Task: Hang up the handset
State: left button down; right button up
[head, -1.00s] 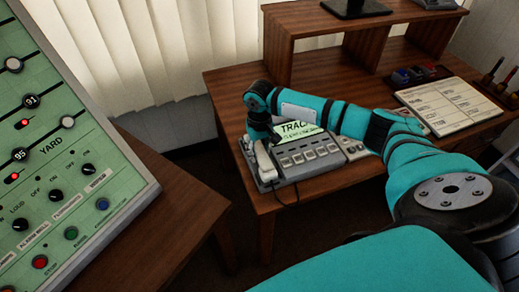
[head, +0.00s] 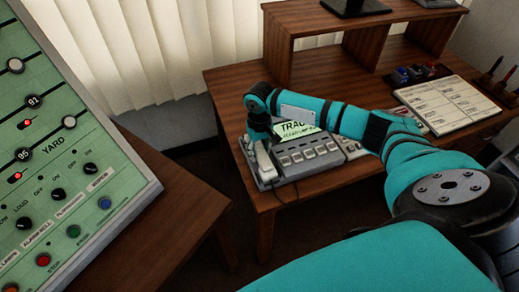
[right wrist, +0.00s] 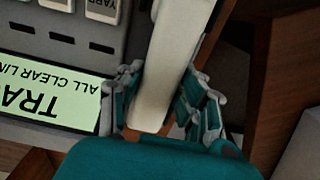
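The white handset (head: 264,160) is at the left end of the grey desk phone (head: 310,160), lying along its cradle side. I cannot tell whether it is fully seated. My right gripper (head: 259,137) reaches down over the handset's far part and hides it. In the right wrist view the handset (right wrist: 165,75) runs between the two fingers of my right gripper (right wrist: 168,88), which hug its sides closely and look shut on it. The phone (right wrist: 75,40) shows beside it with its buttons and green label. My left gripper is not in view.
The phone stands near the front left corner of a wooden desk (head: 225,90) with a raised shelf (head: 325,20). A white chart board (head: 445,105) lies to the right. A green control panel (head: 70,150) stands on another wooden surface at left. A dark floor gap separates them.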

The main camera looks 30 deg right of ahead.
jog(key=o, duration=0.5)
jog(key=shift+o, duration=0.2)
jog(key=shift+r, duration=0.1)
notch_tip(320, 180, up, 12)
dwell(0.5)
